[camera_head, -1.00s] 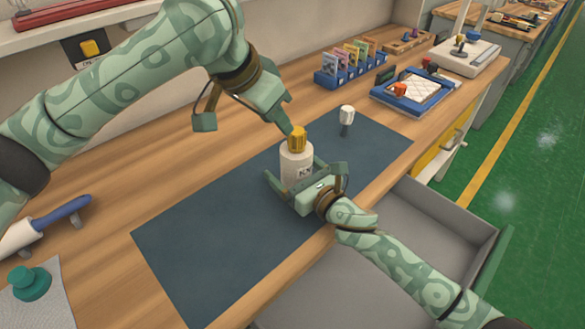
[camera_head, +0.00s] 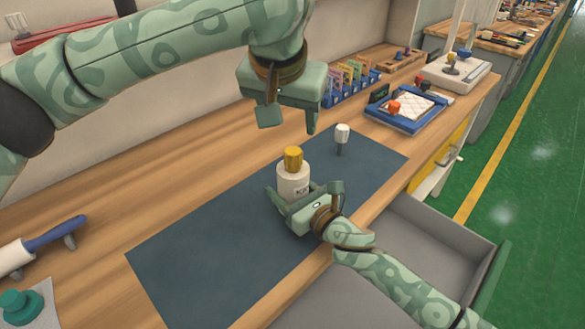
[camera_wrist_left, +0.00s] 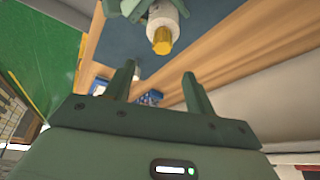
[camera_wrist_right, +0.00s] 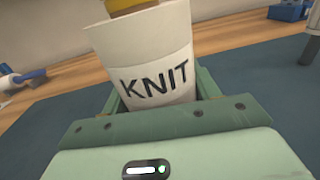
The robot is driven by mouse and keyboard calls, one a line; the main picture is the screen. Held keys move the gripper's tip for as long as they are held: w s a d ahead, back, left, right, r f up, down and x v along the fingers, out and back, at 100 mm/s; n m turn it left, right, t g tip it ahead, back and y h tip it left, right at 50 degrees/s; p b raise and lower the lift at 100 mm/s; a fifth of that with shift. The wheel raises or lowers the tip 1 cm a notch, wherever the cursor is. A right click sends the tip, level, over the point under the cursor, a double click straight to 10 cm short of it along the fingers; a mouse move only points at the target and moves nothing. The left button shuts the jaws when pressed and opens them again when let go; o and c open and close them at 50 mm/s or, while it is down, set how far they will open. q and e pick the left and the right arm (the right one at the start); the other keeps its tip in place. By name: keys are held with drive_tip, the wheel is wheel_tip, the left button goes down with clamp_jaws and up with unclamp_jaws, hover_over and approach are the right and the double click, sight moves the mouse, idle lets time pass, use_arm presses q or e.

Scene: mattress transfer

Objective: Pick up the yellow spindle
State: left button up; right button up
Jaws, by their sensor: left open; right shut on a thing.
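The yellow spindle (camera_head: 293,158) stands upright, its yellow head rising out of the white cup (camera_head: 293,184) on the dark mat. The cup reads KNIT in the right wrist view (camera_wrist_right: 155,75); the spindle's lower part is hidden inside it. My right gripper (camera_head: 304,193) is shut around the cup from the front right. My left gripper (camera_head: 290,116) is open and empty, held above and behind the spindle, apart from it. In the left wrist view the spindle's yellow head (camera_wrist_left: 162,42) lies beyond the open fingers.
A white spindle (camera_head: 342,134) stands on the mat (camera_head: 200,262) behind the cup. A blue card rack (camera_head: 350,88) and blue tray (camera_head: 402,119) lie farther back. An open grey drawer (camera_head: 425,240) is at front right. The mat's left part is clear.

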sight(292, 151)
drive_tip(key=shift+a, duration=0.1)
use_arm(q)
drive_tip(key=shift+n, duration=0.9)
drive_tip(key=x, duration=0.6)
drive_tip(key=shift+w+a+f, duration=0.2)
drive_tip(key=shift+a+f, duration=0.1)
drive_tip(key=shift+f, duration=0.1)
drive_tip(key=x, duration=0.5)
drive_tip(key=shift+w+f, duration=0.1)
drive_tip(key=shift+f, duration=0.1)
drive_tip(key=c, duration=1.1)
drive_tip(key=shift+r, duration=0.1)
drive_tip(key=shift+c, duration=0.2)
wheel_tip(292, 151, up, 10)
use_arm(e)
drive_tip(key=o, duration=1.3)
